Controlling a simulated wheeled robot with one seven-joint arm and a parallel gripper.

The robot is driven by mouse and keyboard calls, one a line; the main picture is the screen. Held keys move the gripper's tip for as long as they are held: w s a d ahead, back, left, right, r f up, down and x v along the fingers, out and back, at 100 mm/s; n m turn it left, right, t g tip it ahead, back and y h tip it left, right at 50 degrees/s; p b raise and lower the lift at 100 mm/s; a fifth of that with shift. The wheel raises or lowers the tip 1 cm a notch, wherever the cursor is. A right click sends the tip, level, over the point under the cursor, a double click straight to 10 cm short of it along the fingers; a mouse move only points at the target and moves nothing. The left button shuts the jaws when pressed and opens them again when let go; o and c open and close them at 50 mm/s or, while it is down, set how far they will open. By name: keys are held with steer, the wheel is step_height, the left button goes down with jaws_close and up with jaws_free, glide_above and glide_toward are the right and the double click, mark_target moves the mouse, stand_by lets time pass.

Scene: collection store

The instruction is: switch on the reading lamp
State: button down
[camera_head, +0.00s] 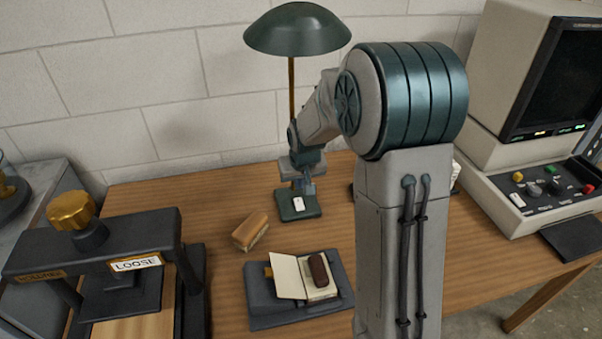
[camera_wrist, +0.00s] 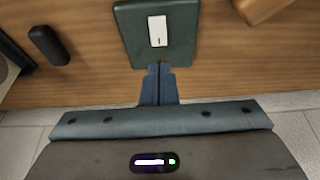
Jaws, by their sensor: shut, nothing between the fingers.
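The reading lamp (camera_head: 297,30) has a dark green dome shade on a thin brass post and stands at the back of the wooden table. Its square green base (camera_head: 312,210) carries a white rocker switch (camera_head: 299,204). The wrist view shows the base (camera_wrist: 183,45) and the switch (camera_wrist: 158,31) close up. My gripper (camera_wrist: 158,68) is shut and empty, its fingertips at the near edge of the base, just short of the switch in the picture. In the head view my gripper (camera_head: 304,188) hangs over the base. I cannot tell whether the fingertips touch it.
A brown brush-like block (camera_head: 250,231) lies left of the lamp. An open book (camera_head: 289,277) with a dark oblong object (camera_head: 319,269) rests on a grey cradle in front. A press (camera_head: 95,245) labelled LOOSE stands at left, a console with a screen (camera_head: 550,130) at right.

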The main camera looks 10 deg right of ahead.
mark_target(298, 199)
steer(key=x, duration=0.6)
steer(key=shift+s+f, duration=0.35)
steer(key=shift+d, duration=0.1)
